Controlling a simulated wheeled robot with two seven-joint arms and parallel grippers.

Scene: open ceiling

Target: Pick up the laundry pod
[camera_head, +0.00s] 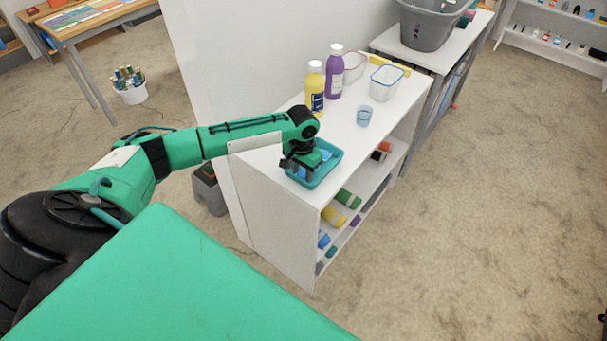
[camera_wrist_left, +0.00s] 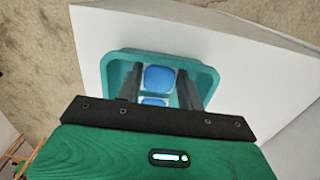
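A teal tray (camera_head: 333,160) sits on the near end of the white shelf unit's top. Blue laundry pods lie in it; one blue pod (camera_wrist_left: 158,78) shows whole in the left wrist view, and a second blue pod (camera_wrist_left: 154,101) shows behind it, partly hidden by my gripper body. My left gripper (camera_head: 299,168) is over the tray, pointing down. In the left wrist view its two dark fingers (camera_wrist_left: 159,88) are apart, one on each side of the pods, with a gap to them. My right gripper is in neither view.
A yellow bottle (camera_head: 315,90), a purple bottle (camera_head: 334,75), a small blue cup (camera_head: 364,116) and a clear container (camera_head: 386,82) stand farther back on the white shelf top (camera_head: 342,132). Rolled coloured cloths (camera_head: 347,198) lie on the shelf below. Open floor lies to the right.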

